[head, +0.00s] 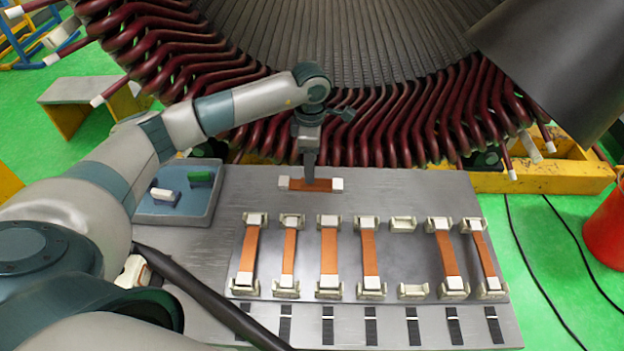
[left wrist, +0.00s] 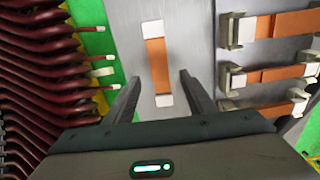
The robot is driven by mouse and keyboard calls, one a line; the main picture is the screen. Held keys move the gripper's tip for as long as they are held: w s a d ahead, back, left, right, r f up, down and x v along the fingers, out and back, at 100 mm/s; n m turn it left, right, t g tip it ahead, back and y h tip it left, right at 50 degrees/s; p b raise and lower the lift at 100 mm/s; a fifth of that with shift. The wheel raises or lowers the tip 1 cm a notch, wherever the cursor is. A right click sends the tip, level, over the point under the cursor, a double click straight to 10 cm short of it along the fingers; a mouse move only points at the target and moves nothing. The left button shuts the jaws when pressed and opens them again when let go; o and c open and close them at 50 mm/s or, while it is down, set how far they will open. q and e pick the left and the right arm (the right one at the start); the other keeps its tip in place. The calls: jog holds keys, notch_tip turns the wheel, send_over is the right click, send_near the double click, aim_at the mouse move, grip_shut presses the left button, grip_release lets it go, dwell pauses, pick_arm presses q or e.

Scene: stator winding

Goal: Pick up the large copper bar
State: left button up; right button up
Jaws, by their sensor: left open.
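A copper bar (head: 297,184) with white end blocks lies alone on the grey table, behind the rack. In the left wrist view this bar (left wrist: 158,62) lies lengthwise, ahead of and between my two fingertips. My left gripper (head: 309,177) is pointed down over the bar's middle and hides part of it in the head view. The gripper (left wrist: 159,77) is open in the wrist view, one finger to each side of the bar, with visible gaps. I cannot tell the exact height between fingertips and bar. My right gripper is not in view.
Several copper bars (head: 329,252) sit in white holders on a rack plate in front; one slot (head: 403,224) is empty. A blue-grey tray (head: 180,213) with small blocks stands at left. The stator's dark red coil ends (head: 400,135) rise close behind the table.

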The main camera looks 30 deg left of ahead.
aim_at(285, 183)
pick_arm(q)
jog(key=shift+f, duration=0.45)
jog(key=shift+d+f+p, duration=0.15)
jog(key=shift+f+p, duration=0.8)
jog(key=shift+p, duration=0.3)
notch_tip(285, 183, down, 2)
jog(key=shift+w+p, duration=0.1)
jog(key=shift+p, duration=0.5)
jog(key=shift+f, duration=0.65)
jog(key=shift+w+r, duration=0.1)
grip_shut()
